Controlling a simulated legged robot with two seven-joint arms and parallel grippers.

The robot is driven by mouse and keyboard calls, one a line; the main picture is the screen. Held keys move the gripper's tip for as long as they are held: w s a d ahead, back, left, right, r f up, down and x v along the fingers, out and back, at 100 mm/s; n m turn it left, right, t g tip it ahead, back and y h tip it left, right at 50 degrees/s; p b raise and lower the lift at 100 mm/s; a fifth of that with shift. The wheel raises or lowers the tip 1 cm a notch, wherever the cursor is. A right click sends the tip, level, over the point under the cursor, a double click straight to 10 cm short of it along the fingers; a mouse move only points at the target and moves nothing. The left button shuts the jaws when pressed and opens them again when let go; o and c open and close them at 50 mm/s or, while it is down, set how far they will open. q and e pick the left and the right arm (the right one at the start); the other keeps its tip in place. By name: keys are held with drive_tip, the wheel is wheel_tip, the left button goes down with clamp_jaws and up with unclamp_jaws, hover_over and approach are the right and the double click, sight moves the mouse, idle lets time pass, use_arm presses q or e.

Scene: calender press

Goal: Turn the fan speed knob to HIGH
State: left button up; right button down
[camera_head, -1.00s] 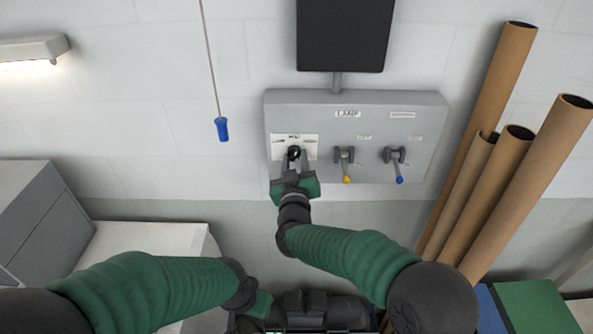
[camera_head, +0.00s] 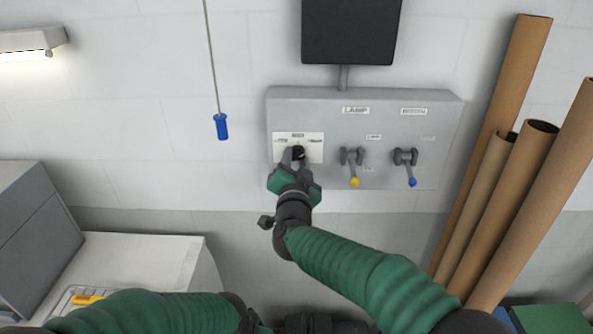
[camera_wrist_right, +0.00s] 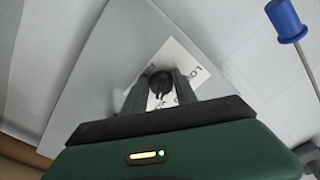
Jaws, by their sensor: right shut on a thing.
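The fan speed knob is a small black knob (camera_head: 298,152) on a white label plate (camera_head: 312,139) at the left of a grey wall panel (camera_head: 440,120). My right gripper (camera_head: 293,160) is shut on the knob, with its fingers on either side of it. In the right wrist view the black knob (camera_wrist_right: 160,84) sits between the two dark fingers, and part of the label lettering shows on the tilted plate. The knob's pointer setting is too small to read. My left arm lies low at the left in the head view; its fingers are not visible.
Two levers, one with a yellow tip (camera_head: 354,182) and one with a blue tip (camera_head: 412,182), stand right of the knob. A blue pull handle (camera_head: 221,126) hangs left of the panel. Cardboard tubes (camera_head: 512,190) lean at the right. A dark screen (camera_head: 350,30) is above.

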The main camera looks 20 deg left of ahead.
drive_tip(key=m+b, duration=0.3)
drive_tip(key=m, duration=0.1)
drive_tip(key=shift+a+m, duration=0.1)
drive_tip(key=shift+m, duration=0.3)
drive_tip(key=shift+r, duration=0.1)
drive_tip(key=c, duration=1.3)
unclamp_jaws()
drive_tip(key=shift+c, duration=0.2)
drive_tip(key=o, duration=0.3)
drive_tip(key=shift+w, duration=0.1)
drive_tip(key=shift+o, duration=0.2)
